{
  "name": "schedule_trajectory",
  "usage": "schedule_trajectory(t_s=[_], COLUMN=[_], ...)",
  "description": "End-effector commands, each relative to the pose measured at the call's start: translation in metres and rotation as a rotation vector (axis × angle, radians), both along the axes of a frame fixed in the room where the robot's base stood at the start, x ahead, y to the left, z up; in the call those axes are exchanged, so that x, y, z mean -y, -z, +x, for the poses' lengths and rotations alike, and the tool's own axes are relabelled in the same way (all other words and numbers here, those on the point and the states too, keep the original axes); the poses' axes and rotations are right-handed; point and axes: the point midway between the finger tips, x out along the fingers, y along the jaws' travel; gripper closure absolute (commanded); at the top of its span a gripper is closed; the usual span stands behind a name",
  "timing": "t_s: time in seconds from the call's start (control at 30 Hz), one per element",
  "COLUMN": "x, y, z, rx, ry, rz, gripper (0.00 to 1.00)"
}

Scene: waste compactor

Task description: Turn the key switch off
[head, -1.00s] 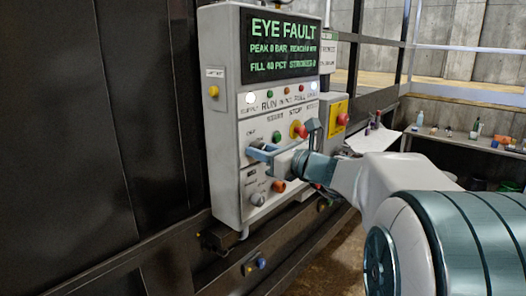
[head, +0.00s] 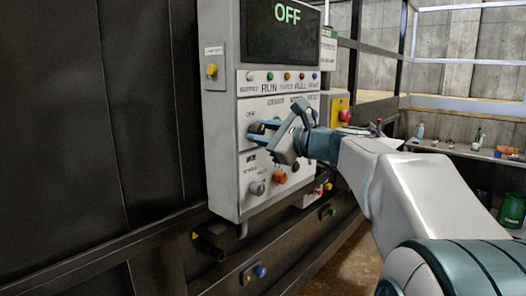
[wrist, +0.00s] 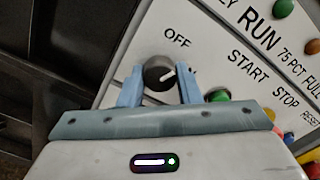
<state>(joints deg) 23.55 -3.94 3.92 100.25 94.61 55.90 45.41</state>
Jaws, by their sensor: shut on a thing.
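The key switch is a dark round knob (wrist: 158,72) with a pale line on it, under the printed word OFF in the wrist view. My gripper (wrist: 160,88) has its two blue fingers closed on either side of the knob. In the head view my gripper (head: 262,131) is at the upper left of the panel's lower section, and its fingers largely hide the knob. The display (head: 281,28) on the grey control box (head: 226,120) reads OFF.
Start, stop and reset controls sit right of the knob; a green button (wrist: 218,95) is close to my right finger. Below are a grey selector (head: 257,188) and an orange button (head: 280,177). A yellow box with a red button (head: 345,115) stands at the right.

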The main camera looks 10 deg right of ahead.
Motion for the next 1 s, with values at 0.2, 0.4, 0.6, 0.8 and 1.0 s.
schedule_trajectory(t_s=[0.2,0.4,0.6,0.8,1.0], x=[0.0001,0.0005,0.0001,0.0003,0.0004], y=[0.0058,0.0039,0.0019,0.0005,-0.0002], z=[0.0003,0.0004,0.0004,0.0005,0.0005], rx=[0.107,0.179,0.223,0.243,0.245], ry=[0.000,0.001,-0.001,-0.001,0.000], rz=[-0.147,-0.247,-0.309,-0.335,-0.340], gripper=[0.92,0.92,0.92,0.92,0.92])
